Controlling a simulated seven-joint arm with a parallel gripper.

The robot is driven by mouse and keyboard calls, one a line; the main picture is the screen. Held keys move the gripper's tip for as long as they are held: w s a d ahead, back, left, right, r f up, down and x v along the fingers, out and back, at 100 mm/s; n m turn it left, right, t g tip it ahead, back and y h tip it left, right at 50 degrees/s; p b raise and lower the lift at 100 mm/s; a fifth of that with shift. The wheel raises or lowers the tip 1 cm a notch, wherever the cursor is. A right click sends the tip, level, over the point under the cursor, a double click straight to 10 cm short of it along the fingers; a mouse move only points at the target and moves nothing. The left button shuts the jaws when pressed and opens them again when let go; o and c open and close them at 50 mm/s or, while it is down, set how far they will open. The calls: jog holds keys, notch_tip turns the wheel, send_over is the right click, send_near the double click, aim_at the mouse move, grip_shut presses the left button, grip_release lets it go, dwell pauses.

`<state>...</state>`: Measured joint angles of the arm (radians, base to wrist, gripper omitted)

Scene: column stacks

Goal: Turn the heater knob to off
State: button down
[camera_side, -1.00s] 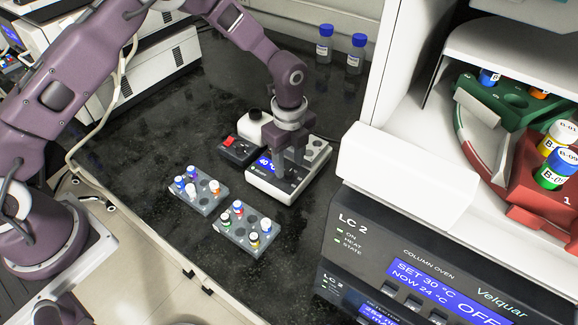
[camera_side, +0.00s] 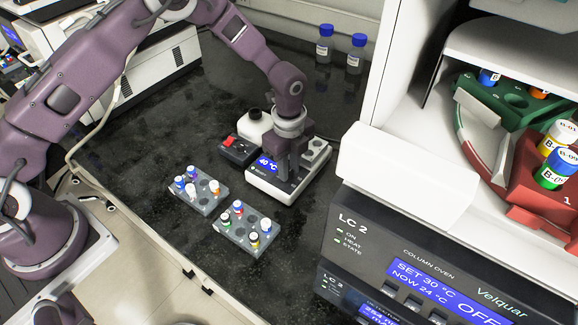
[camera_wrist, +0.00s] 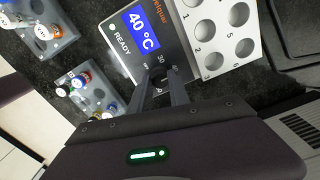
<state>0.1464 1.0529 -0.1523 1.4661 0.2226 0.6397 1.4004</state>
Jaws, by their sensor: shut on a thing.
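The heater (camera_side: 256,184) is a white block on the dark bench, with a blue display (camera_wrist: 144,29) reading 40 °C. A green light glows beside the word READY in the wrist view. The heater knob (camera_wrist: 158,80) is dark and mostly hidden between my fingers; small dial marks, one reading 30, show around it. Which mark the knob points to cannot be told. My gripper (camera_side: 283,177) points down at the heater's front panel, its fingers shut on the knob, as the wrist view also shows (camera_wrist: 165,82).
The heater's numbered well block (camera_wrist: 222,40) lies beside the knob. Two vial racks (camera_side: 198,192) (camera_side: 247,230) stand left and in front. The column oven (camera_side: 430,270) is at right.

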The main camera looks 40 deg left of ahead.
jog(key=n, duration=1.8)
jog(key=shift+n, duration=2.7)
jog(key=c, duration=1.2)
grip_release()
jog(key=shift+c, duration=0.2)
